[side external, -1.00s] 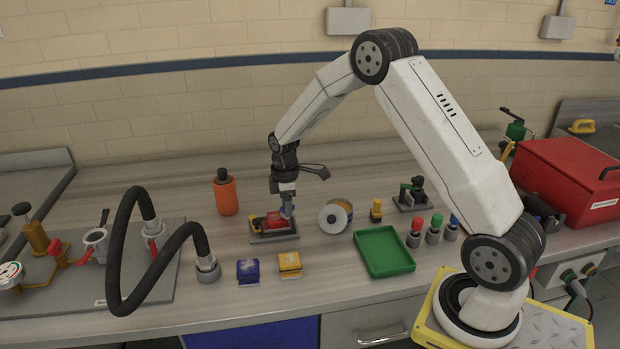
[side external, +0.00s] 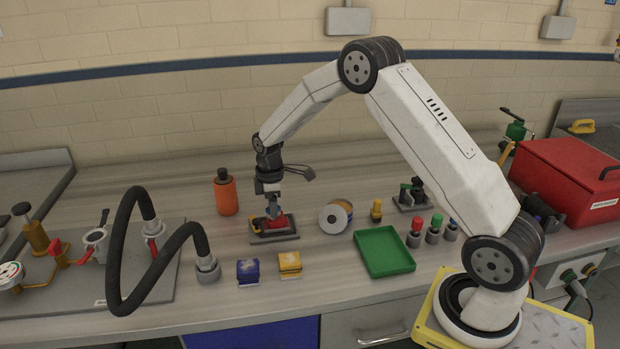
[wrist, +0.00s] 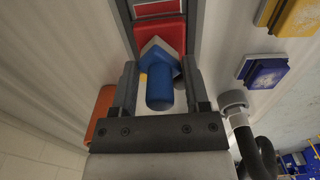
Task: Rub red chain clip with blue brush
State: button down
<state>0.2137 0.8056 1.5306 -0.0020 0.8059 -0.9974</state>
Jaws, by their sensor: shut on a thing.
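The red chain clip (side external: 279,224) sits on a dark base plate (side external: 262,240) in the middle of the bench. It also shows at the top of the wrist view (wrist: 160,33). My gripper (side external: 271,208) is right above the clip, pointing down. In the wrist view my gripper (wrist: 157,84) is shut on the blue brush (wrist: 161,90), its blue handle between the fingers. The brush head, blue with a pale edge, overlaps the red clip; whether it touches is hard to tell. The jaws partly hide the clip in the side view.
An orange bottle (side external: 226,193) stands behind left, and a white-faced roll (side external: 334,218) stands close right. Blue (side external: 248,271) and yellow (side external: 289,264) blocks lie in front. A green tray (side external: 384,251) is to the right. A black hose (side external: 125,250) arches at left.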

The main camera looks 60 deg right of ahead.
jog(key=shift+s+d, duration=1.15)
jog(key=shift+s, duration=0.05)
jog(key=shift+w+a, duration=1.95)
jog(key=shift+w+a+r, duration=0.15)
notch_tip(320, 180, up, 8)
